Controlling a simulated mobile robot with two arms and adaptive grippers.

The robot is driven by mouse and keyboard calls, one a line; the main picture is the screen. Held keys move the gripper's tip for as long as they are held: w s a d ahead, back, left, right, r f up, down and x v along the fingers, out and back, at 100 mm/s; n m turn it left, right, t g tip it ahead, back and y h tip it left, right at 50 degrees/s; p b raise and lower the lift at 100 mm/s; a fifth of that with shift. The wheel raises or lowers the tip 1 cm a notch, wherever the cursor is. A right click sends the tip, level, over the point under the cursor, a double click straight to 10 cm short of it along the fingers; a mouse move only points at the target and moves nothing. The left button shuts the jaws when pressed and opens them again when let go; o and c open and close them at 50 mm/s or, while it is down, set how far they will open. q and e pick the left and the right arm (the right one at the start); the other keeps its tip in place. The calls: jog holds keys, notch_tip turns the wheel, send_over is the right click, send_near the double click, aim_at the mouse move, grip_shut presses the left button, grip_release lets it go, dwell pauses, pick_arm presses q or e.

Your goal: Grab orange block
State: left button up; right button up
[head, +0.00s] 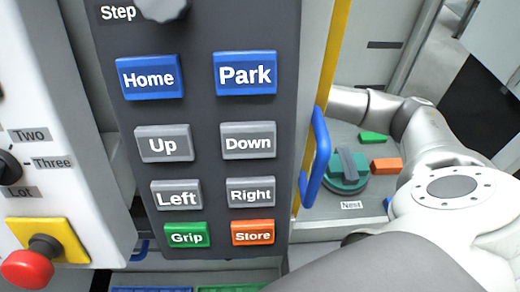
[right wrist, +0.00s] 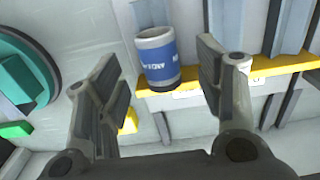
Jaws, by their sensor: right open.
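The orange block (head: 385,165) lies on the grey surface in the head view, to the right of the round green fixture (head: 345,172) labelled Nest. My right arm reaches in from the right behind it, and its gripper is hidden there. In the right wrist view my right gripper (right wrist: 158,62) is open, with nothing held between its fingers. A blue and white cylinder (right wrist: 158,60) shows beyond the gap between the fingers. I cannot make out the orange block in the right wrist view. My left gripper is not in view.
A button panel (head: 205,115) and a yellow door edge (head: 322,95) with a blue handle (head: 316,157) stand in front of the Nest area. A green block (head: 372,137) lies behind the orange one. A yellow ledge (right wrist: 265,70) crosses the wrist view.

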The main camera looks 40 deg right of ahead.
jog(key=f, duration=0.1)
jog(key=f+p, duration=0.1)
jog(key=f, duration=0.1)
jog(key=shift+s+f, duration=0.2)
jog(key=shift+s, duration=0.05)
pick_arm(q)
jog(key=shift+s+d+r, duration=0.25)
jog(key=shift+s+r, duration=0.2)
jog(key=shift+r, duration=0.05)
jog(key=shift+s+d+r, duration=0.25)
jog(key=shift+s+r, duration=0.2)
pick_arm(e)
jog(key=shift+f, duration=0.35)
jog(key=shift+w, duration=0.1)
jog(key=shift+c, duration=0.4)
jog(key=c, duration=1.2)
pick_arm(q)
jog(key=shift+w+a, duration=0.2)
pick_arm(e)
jog(key=shift+o, duration=0.2)
jog(key=shift+r, duration=0.15)
